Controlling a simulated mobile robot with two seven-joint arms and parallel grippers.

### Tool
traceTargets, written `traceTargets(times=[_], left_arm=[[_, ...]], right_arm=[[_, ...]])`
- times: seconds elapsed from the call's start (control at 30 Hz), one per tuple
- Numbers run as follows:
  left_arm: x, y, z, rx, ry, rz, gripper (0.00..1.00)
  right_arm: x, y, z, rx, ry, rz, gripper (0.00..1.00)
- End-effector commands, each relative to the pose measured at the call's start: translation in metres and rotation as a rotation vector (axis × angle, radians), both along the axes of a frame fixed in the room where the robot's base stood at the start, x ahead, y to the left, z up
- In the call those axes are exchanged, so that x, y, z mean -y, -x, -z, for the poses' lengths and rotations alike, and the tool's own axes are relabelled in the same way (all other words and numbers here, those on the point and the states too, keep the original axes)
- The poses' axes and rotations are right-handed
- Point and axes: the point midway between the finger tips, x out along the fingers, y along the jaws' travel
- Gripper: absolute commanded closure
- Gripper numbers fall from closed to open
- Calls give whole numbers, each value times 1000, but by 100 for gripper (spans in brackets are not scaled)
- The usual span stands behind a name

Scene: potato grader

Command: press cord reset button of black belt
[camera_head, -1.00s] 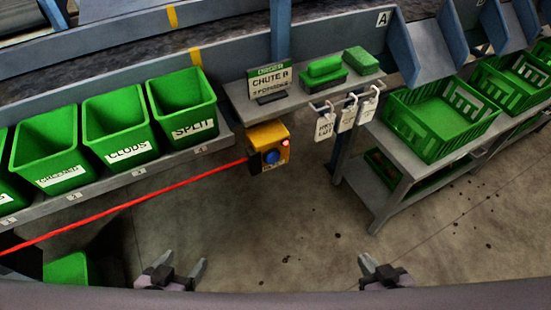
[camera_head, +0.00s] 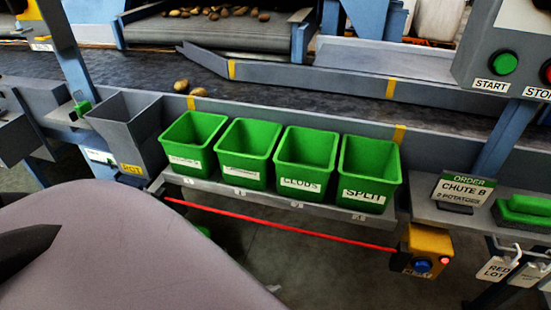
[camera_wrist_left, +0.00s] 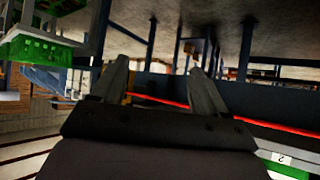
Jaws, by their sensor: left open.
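The yellow cord reset box (camera_head: 429,241) hangs below the shelf at lower right in the head view. Its blue button (camera_head: 422,265) faces out and a red lamp (camera_head: 444,261) beside it is lit. The red cord (camera_head: 290,226) runs left from the box under the green bins. The black belt (camera_head: 290,85) crosses behind. My left gripper (camera_wrist_left: 162,82) is open and empty in the left wrist view, with the red cord (camera_wrist_left: 158,100) visible beyond its fingers. My right gripper is out of view.
Green bins (camera_head: 365,160) stand in a row on a ledge. A START button (camera_head: 503,63) and a STOP button are on a grey panel at upper right. The order sign (camera_head: 465,187) and tags hang near the box. Floor below the box is clear.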

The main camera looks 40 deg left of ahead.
Motion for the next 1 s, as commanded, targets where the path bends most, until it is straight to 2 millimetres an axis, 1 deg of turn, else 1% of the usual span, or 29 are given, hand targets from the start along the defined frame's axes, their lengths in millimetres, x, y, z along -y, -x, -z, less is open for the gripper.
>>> traceTargets(times=[0.07,0.17,0.2,0.27,0.3,1.0], left_arm=[[0,0,0,0,0,0,26],[0,0,0,0,0,0,55],[0,0,0,0,0,0,68],[0,0,0,0,0,0,88],[0,0,0,0,0,0,100],[0,0,0,0,0,0,100]], right_arm=[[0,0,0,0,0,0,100],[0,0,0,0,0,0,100],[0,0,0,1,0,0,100],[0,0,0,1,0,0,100],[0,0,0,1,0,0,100],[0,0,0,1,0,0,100]])
